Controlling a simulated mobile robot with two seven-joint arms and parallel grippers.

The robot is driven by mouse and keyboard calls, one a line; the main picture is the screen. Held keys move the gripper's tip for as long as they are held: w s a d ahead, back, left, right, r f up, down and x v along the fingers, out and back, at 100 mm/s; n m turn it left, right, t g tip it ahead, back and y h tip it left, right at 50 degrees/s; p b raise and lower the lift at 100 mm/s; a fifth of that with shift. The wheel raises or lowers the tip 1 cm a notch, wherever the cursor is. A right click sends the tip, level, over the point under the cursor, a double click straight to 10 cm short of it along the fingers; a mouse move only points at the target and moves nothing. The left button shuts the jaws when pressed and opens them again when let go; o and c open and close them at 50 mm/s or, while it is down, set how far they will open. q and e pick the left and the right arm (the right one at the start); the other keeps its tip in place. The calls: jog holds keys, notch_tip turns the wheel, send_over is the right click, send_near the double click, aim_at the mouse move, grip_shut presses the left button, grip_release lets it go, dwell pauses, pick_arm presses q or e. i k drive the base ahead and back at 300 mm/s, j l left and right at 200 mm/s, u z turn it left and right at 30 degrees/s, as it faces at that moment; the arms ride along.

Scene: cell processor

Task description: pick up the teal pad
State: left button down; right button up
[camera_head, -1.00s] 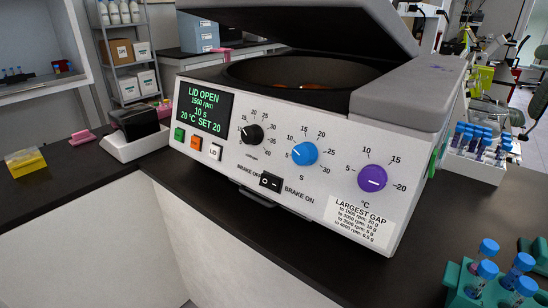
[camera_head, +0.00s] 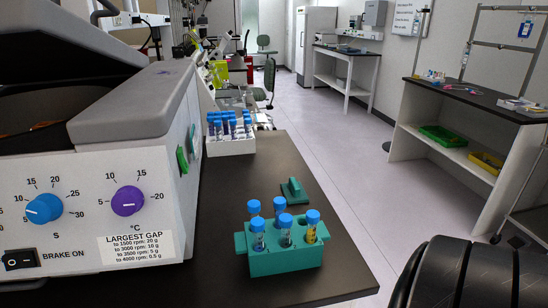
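A small teal piece with a flat base and a raised upright part (camera_head: 294,191) lies on the dark bench top, just behind the teal tube rack (camera_head: 285,262). It looks like the teal pad. On the centrifuge's right side wall are a green flat piece (camera_head: 181,160) and a more teal one (camera_head: 194,140); I cannot tell whether either is a pad. Neither of my grippers is in view. A black rounded part at the lower right looks like my own arm, and no gripper shows on it.
The centrifuge (camera_head: 140,115) stands at the left with its lid raised. The teal rack holds several blue-capped tubes at the bench front. A white rack (camera_head: 231,146) of blue-capped tubes stands farther back. The bench's right edge drops to open floor (camera_head: 340,160).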

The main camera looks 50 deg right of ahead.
aim_at(293, 193)
jog(key=z, duration=1.75)
jog(key=l, duration=0.05)
